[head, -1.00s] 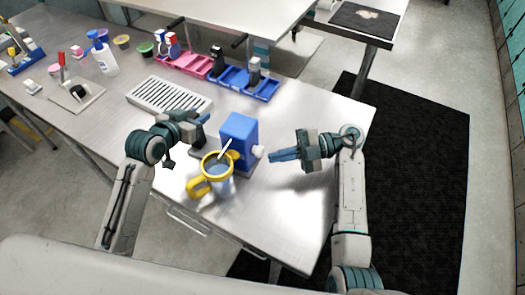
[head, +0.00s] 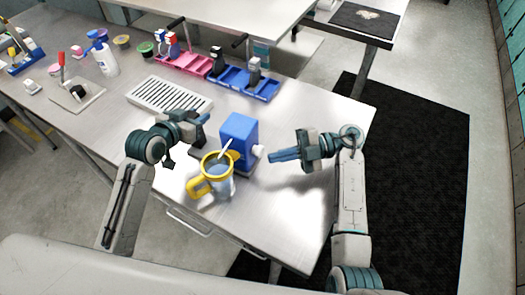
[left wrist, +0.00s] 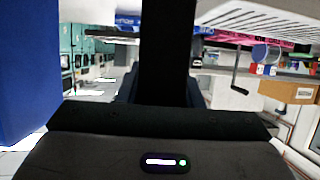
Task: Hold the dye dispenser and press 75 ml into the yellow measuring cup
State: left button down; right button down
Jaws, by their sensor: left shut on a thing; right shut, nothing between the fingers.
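The dye dispenser (head: 238,133) is a blue box with a white knob (head: 259,151) on its right side, standing near the table's front edge. Its blue side also shows at the left of the left wrist view (left wrist: 28,70). The yellow measuring cup (head: 196,188) stands in front of it, with clear walls, a yellow rim and handle, and a pale spout or stick over its mouth. My left gripper (head: 203,121) is shut on a dark upright part at the dispenser's left; the grip is partly hidden. My right gripper (head: 272,156) is shut and empty, its tips close to the knob; contact is unclear.
A white slotted rack (head: 170,98) lies behind my left gripper. Pink (head: 184,62) and blue (head: 258,88) trays stand further back. A white bottle (head: 106,60) and several small pots are at the back left. The metal table (head: 315,115) is bare at the right.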

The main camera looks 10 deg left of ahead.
dwell(0.4)
jog(key=shift+w+a, duration=0.1)
jog(key=shift+a, duration=0.3)
jog(key=shift+w+a, duration=0.2)
jog(key=shift+a, duration=0.5)
dwell(0.8)
jog(key=shift+s+d, duration=0.15)
jog(key=shift+d, duration=0.4)
jog(key=shift+s+d, duration=0.15)
jog(key=shift+d, duration=0.4)
jog(key=shift+s+d, duration=0.25)
jog(key=shift+d, duration=0.55)
jog(key=shift+s+d, duration=0.2)
jog(key=shift+d, duration=0.65)
jog(key=shift+s+d, duration=0.25)
jog(key=shift+d, duration=0.55)
